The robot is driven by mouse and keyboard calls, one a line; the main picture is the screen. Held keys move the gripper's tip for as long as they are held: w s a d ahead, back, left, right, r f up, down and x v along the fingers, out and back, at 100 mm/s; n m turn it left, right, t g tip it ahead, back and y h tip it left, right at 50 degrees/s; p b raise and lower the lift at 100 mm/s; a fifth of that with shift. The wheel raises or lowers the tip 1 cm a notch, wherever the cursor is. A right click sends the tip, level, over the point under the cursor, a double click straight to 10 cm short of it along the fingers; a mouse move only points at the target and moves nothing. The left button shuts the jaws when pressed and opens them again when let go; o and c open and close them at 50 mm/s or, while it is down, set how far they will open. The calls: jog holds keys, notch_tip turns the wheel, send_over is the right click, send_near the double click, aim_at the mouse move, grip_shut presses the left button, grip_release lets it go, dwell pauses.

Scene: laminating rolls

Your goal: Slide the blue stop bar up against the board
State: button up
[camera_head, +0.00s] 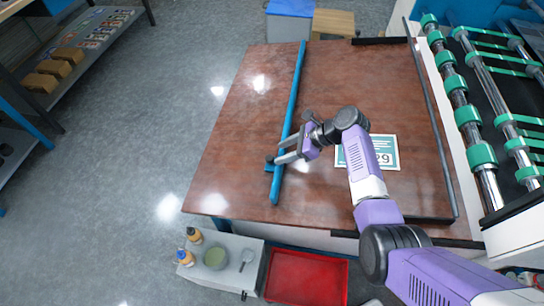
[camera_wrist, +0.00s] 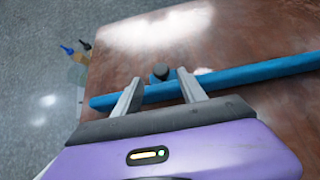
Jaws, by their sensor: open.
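The blue stop bar (camera_head: 291,105) lies lengthwise on the reddish-brown tabletop (camera_head: 240,130), left of its middle. It also crosses the wrist view (camera_wrist: 250,72). A dark knob (camera_wrist: 159,72) stands at the bar's far side in the wrist view, between my fingertips. My gripper (camera_head: 281,150) is open, with its fingers reaching over the bar near its front end. I cannot tell whether the fingers touch the bar or knob. A white card with a green border (camera_head: 376,152) lies right of the bar, partly behind my arm. I cannot tell which surface is the board.
A grey rail (camera_head: 433,120) runs along the table's right side, and a black strip (camera_head: 380,41) lies at the far edge. Green-ringed rollers (camera_head: 460,110) stand beyond the right side. A red tray (camera_head: 306,278) sits below the front edge. The tabletop left of the bar is clear.

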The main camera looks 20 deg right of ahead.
aim_at(270, 158)
jog(key=shift+b+x, duration=0.6)
jog(key=shift+x, duration=2.15)
grip_shut()
